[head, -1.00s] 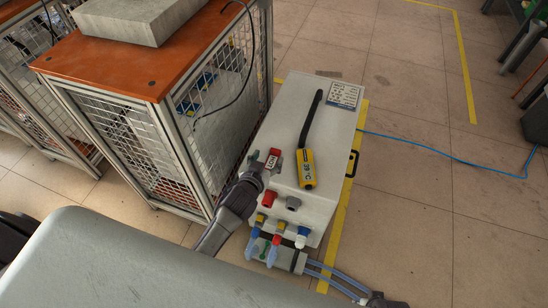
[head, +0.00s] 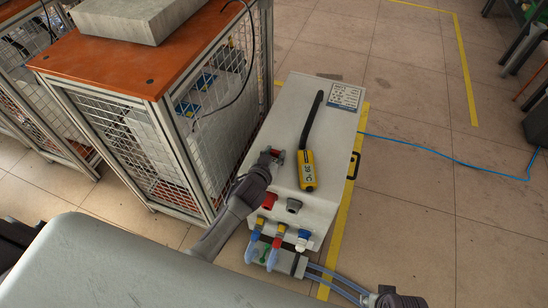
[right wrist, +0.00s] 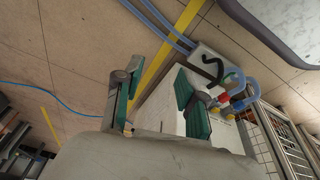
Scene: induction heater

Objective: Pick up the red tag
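The red tag (head: 274,152) is on top of the white heater box (head: 325,120), near its left edge. Only a small red bit of it shows between the fingers of my left gripper (head: 271,157), which is right at it. I cannot tell whether the fingers are closed on the tag. My right gripper (head: 388,300) is at the bottom edge of the head view, away from the tag. In the right wrist view my right gripper (right wrist: 155,100) has its two green-padded fingers apart with nothing between them.
A caged cart (head: 150,130) with an orange top stands close on the left.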

